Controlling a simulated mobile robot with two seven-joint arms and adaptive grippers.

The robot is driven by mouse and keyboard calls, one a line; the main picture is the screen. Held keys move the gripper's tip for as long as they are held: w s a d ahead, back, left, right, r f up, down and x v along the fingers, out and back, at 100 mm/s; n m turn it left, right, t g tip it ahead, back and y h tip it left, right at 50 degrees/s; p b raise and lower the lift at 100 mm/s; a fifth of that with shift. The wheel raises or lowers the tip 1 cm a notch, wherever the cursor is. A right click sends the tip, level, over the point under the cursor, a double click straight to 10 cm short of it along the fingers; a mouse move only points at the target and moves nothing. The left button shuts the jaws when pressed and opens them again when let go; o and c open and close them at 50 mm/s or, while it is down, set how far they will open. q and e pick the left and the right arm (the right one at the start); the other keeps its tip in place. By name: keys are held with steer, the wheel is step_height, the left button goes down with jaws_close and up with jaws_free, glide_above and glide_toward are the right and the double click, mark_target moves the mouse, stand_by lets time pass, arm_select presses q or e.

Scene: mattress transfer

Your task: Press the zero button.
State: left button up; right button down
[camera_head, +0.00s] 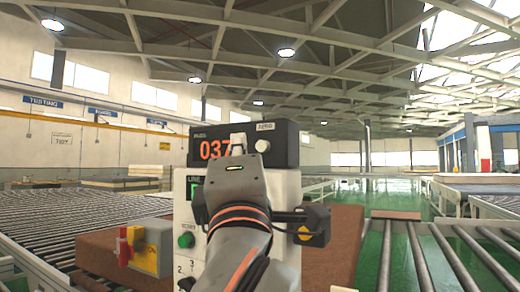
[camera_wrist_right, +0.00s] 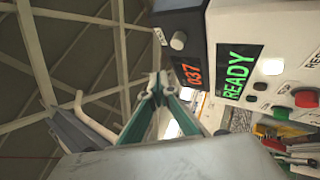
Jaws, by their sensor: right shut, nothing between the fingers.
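The zero button (camera_head: 262,146) is a pale round knob under a ZERO label on the right of a dark display unit (camera_head: 289,138). The display shows orange digits reading 037. In the right wrist view the zero button (camera_wrist_right: 179,40) stands out from the dark panel, above the digits. My right gripper (camera_head: 238,142) is shut and empty, pointing up in front of the display, just left of the zero button, and covers part of the panel. In the wrist view its fingertips (camera_wrist_right: 156,82) meet below and left of the button, apart from it. My left gripper is not in view.
Below the display is a white control panel with a green READY screen (camera_wrist_right: 238,72) and a green button (camera_head: 186,241). A yellow and grey box with red parts (camera_head: 152,247) stands to the left. Roller conveyors (camera_head: 440,250) lie on both sides.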

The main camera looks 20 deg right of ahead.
mark_target(263, 147)
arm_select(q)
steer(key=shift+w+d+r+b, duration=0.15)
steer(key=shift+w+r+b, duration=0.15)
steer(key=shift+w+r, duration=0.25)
arm_select(e)
steer(key=w+d, duration=0.2)
steer(key=d, duration=0.1)
steer(key=shift+w+d, duration=0.1)
steer(key=shift+w, duration=0.2)
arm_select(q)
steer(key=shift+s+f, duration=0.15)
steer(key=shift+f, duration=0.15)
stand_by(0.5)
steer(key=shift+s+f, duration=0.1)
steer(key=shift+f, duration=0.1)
arm_select(e)
steer(key=shift+w+d, duration=0.25)
steer(key=shift+d, duration=0.1)
steer(key=shift+w+d, duration=0.1)
steer(key=shift+d, duration=0.05)
